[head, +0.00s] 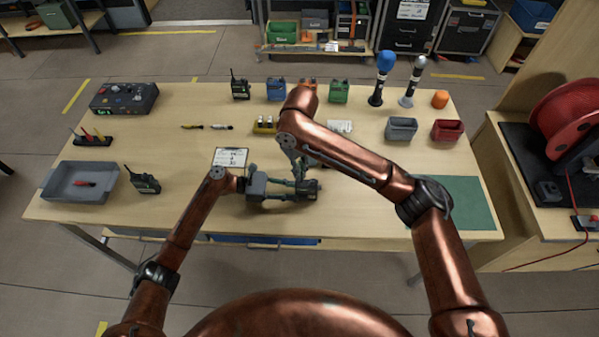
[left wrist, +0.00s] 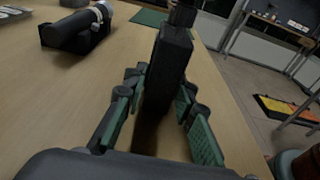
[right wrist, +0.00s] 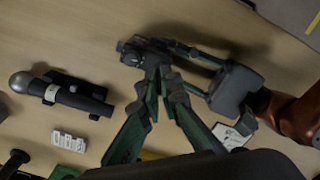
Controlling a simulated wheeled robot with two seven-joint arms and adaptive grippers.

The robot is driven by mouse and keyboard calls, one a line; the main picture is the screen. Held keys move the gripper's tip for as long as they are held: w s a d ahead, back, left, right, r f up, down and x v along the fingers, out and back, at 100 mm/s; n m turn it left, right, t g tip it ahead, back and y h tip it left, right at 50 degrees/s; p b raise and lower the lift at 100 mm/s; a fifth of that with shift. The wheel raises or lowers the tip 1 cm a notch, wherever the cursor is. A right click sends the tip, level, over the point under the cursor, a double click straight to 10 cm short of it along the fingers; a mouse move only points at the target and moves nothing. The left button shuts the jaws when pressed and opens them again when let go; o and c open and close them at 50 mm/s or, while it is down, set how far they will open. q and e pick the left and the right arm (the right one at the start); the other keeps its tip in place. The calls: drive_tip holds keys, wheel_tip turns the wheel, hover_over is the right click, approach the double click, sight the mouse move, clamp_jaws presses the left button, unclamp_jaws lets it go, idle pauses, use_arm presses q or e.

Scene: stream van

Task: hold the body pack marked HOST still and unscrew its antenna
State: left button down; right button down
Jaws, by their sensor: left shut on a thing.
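A dark body pack (left wrist: 168,72) stands between the green-padded fingers of my left gripper (left wrist: 163,88), which is shut on it. In the head view this pack (head: 308,187) is near the front middle of the table, partly covered by fingers. A dark narrower part (left wrist: 182,14) rises from its top in the left wrist view. I cannot read any HOST mark. My right gripper (right wrist: 161,84) comes down over the pack from above. Its fingertips are close together beside the pack's dark top (right wrist: 140,52). Whether they grip the antenna is hidden.
A microphone (right wrist: 75,95) lies in a dark holder beside the grippers. A white card (head: 231,157) lies left of the pack. A grey tray (head: 80,170) and a radio-like pack (head: 143,180) are at left. More packs (head: 277,89) stand along the back. A green mat (head: 465,205) is clear.

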drive_tip(key=shift+r, duration=0.75)
drive_tip(key=shift+r, duration=1.4)
use_arm(q)
drive_tip(key=c, duration=1.5)
unclamp_jaws()
drive_tip(key=a, duration=0.4)
drive_tip(key=a+r, duration=0.1)
drive_tip(key=a, duration=0.7)
drive_tip(key=shift+r, duration=0.35)
